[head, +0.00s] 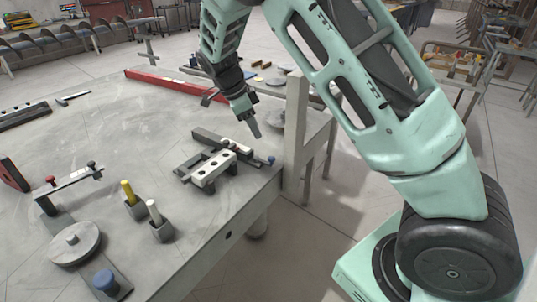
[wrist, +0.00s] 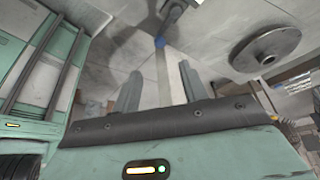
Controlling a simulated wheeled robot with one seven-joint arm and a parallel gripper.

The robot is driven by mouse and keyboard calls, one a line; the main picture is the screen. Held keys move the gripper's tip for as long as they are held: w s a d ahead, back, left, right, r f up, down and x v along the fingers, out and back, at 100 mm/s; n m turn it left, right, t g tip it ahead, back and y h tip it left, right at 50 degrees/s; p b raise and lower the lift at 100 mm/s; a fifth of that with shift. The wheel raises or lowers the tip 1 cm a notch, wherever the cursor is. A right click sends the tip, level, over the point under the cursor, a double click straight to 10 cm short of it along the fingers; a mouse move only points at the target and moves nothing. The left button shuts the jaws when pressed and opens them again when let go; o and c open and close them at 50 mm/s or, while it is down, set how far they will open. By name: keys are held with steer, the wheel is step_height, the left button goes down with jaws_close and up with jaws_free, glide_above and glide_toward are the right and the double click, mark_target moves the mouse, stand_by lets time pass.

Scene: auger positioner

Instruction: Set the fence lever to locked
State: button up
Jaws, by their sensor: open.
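A grey slide fixture (head: 188,173) with a pale drilled block (head: 213,168) sits near the right edge of the table. A pale bar with a dark knob (head: 225,142) crosses it, and a small blue knob (head: 271,160) is at its right end by the table edge. I cannot tell which of these is the fence lever or its setting. My gripper (head: 256,132) hangs above and behind this fixture, open and empty. In the wrist view, a blue knob (wrist: 159,42) shows beyond the gap between my open fingers (wrist: 159,82), apart from them.
A pale upright post (head: 294,110) stands close to the right of my gripper at the table edge. A long red bar (head: 172,84) lies behind. Yellow (head: 127,190) and white (head: 153,211) handled pieces stand front left. The mid-left tabletop (head: 110,125) is clear.

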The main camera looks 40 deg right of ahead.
mark_target(271, 157)
steer(key=x, duration=1.1)
steer(key=shift+d+f, duration=0.1)
steer(key=shift+f, duration=0.2)
jaws_close()
